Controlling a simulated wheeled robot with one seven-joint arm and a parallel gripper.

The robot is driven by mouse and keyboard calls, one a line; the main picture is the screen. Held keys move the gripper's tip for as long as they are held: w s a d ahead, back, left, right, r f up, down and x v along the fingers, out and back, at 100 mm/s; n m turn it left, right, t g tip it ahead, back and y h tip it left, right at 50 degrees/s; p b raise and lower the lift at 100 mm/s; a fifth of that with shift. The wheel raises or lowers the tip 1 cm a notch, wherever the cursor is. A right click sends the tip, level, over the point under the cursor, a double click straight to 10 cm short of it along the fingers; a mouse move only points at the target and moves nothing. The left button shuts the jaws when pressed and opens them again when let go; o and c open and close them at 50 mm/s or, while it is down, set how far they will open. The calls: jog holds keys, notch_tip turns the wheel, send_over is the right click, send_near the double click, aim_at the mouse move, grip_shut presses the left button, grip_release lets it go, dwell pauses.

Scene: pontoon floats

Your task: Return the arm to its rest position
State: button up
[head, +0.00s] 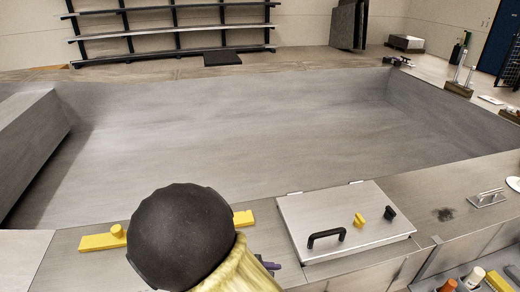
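A black rounded part (180,235) with a ribbed yellow section (238,272) rises at the bottom centre of the head view; it looks like part of my own arm, close to the camera. My gripper's fingertips do not show, so I cannot see whether it holds anything. The arm part covers the middle of a yellow bar (100,241) on the near ledge. A small purple thing (271,266) shows just right of the arm; I cannot tell what it is.
A metal hatch lid (345,222) with a black handle (326,237) lies right of the arm. Beyond is a wide, empty sunken basin (240,140). Several coloured-handled items (475,277) stand at bottom right. A metal handle plate (487,198) lies on the right ledge.

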jog(key=s+d+m+g+y+b, duration=0.1)
jog(key=d+m+y+b, duration=0.4)
jog(key=m, duration=1.4)
jog(key=shift+s+d+r+g+y+b, duration=0.55)
jog(key=shift+d+y, duration=1.65)
jog(key=shift+d, duration=1.05)
jog(key=shift+f, duration=0.1)
